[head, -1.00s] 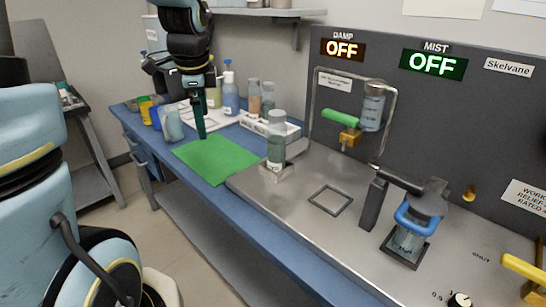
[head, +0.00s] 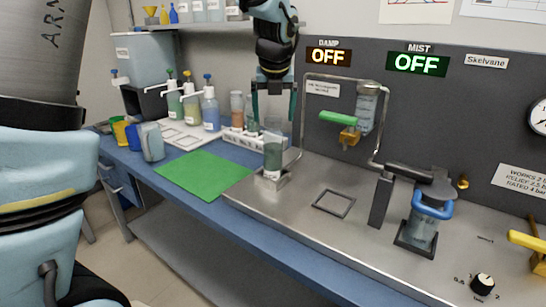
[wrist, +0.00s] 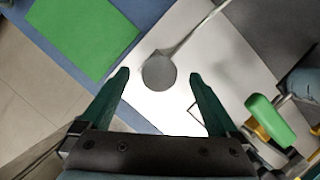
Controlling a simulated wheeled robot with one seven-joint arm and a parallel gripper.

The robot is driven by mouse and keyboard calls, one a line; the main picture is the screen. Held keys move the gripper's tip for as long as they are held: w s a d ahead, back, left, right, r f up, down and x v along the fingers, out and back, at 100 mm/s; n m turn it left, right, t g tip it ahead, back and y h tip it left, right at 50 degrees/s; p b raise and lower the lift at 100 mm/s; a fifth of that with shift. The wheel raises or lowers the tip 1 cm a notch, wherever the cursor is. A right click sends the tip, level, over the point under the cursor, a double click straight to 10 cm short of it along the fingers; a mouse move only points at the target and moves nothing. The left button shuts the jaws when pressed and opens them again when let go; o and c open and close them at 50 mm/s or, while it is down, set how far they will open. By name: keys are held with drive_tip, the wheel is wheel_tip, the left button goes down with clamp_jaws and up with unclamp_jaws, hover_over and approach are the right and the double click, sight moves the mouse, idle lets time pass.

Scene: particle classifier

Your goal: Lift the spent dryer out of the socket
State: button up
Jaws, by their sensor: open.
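The spent dryer seems to be the clear upright cylinder (head: 272,157) with grey-green filling. It stands in a small metal socket (head: 271,182) at the left end of the steel bench top. My gripper (head: 273,118) is open and points down above the cylinder, its fingers apart on either side of its top. In the wrist view the cylinder's round grey top (wrist: 158,72) lies between the two green fingertips (wrist: 160,75). I cannot tell whether the fingertips are level with the top or higher. The socket's inside is hidden.
A white rack (head: 243,140) with similar cylinders stands close behind. A bent pipe frame with a green-handled valve (head: 338,118) rises to the right. A clamped bowl with a blue collar (head: 430,208) is further right. The green mat (head: 205,173) is clear.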

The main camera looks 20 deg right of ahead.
sight(273, 129)
drive_tip(key=shift+p+x, duration=0.7)
drive_tip(key=shift+x, duration=2.4)
drive_tip(key=shift+c, duration=0.3)
clamp_jaws()
drive_tip(key=shift+r, duration=0.1)
